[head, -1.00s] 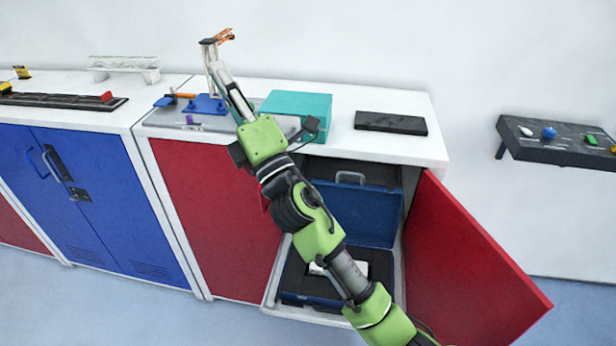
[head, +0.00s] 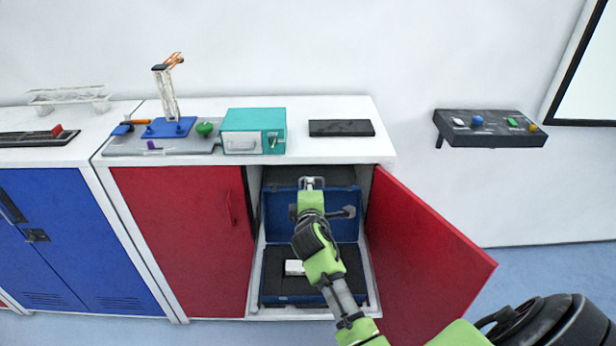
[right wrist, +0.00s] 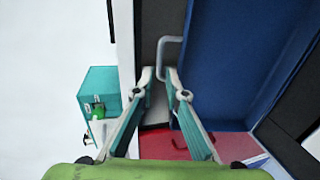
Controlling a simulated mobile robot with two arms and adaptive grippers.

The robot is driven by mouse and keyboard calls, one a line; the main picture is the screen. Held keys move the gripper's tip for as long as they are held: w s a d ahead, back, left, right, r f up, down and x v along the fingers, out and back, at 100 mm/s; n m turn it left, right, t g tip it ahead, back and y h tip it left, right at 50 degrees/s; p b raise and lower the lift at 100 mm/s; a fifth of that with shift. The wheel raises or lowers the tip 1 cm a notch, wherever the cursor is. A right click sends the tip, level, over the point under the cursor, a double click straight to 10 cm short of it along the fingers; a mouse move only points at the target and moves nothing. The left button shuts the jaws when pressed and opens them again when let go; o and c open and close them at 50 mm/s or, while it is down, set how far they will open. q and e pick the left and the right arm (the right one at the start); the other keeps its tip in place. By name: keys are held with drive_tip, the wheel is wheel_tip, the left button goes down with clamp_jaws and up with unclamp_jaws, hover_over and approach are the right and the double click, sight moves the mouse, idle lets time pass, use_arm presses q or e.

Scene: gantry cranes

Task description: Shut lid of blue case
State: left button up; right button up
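The blue case stands in the open cabinet in the head view. Its lid (head: 279,215) is raised, leaning at the back, and its lower half (head: 285,298) lies open with dark foam inside. My right gripper (head: 312,183) is at the lid's top edge in the head view. In the right wrist view my right gripper (right wrist: 159,73) has its fingertips apart, close to the grey lid handle (right wrist: 162,52). The handle is by the right-hand fingertip; I cannot tell whether they touch. The blue lid (right wrist: 240,60) fills the right side there. My left gripper is not in view.
The red cabinet door (head: 425,255) stands open to the right. The white worktop (head: 345,151) above carries a teal box (head: 240,122) and a black slab (head: 341,128). A white object (head: 294,267) lies in the case. A dark control panel (head: 487,128) is on the wall.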

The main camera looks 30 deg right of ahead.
drive_tip(key=x, duration=0.6)
drive_tip(key=shift+w+d, duration=0.1)
drive_tip(key=shift+w, duration=0.1)
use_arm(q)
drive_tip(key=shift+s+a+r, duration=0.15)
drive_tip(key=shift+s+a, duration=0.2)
use_arm(e)
drive_tip(key=shift+c, duration=0.5)
clamp_jaws()
drive_tip(key=shift+f, duration=0.1)
